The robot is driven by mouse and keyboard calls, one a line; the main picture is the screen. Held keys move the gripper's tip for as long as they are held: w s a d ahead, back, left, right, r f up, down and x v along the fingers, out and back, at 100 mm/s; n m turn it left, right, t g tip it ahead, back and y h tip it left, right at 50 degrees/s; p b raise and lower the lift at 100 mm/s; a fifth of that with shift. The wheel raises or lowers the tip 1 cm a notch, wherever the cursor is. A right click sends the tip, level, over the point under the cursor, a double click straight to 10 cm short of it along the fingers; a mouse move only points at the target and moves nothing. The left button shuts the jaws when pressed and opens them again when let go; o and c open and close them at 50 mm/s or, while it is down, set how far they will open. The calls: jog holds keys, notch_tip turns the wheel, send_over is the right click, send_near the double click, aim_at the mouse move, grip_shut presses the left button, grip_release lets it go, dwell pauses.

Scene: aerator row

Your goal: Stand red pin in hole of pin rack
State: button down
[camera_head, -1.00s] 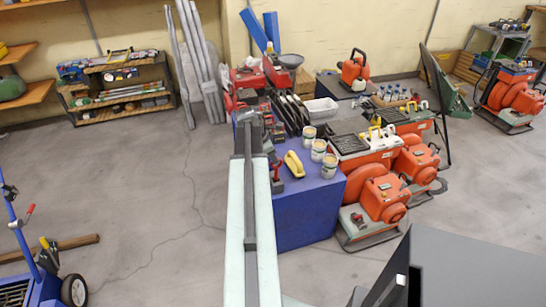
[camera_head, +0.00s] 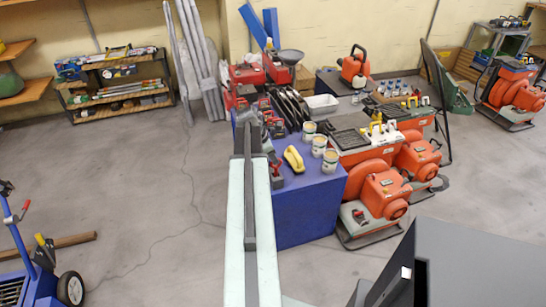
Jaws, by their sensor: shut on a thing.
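My arm reaches away from the camera over the left edge of the blue-covered table (camera_head: 305,215). My gripper (camera_head: 250,117) is small and dark at the arm's far end, above the table's far left part. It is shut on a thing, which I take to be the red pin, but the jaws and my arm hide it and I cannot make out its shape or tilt. I cannot pick out the pin rack or its hole; the arm's end covers that part of the table.
A yellow-handled float (camera_head: 293,158) and several paint tins (camera_head: 319,146) stand on the table right of my arm. Orange machines (camera_head: 384,194) crowd its right side. A blue cart (camera_head: 40,285) stands at lower left. The floor left of my arm is mostly clear.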

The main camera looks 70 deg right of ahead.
jog(key=shift+f+b, duration=0.55)
jog(key=shift+f, duration=0.15)
jog(key=c, duration=1.4)
grip_release()
jog(key=shift+o, duration=0.2)
jog(key=shift+r, duration=0.1)
jog(key=p+v, duration=0.7)
jog(key=shift+r, duration=0.3)
jog(key=shift+a, duration=0.1)
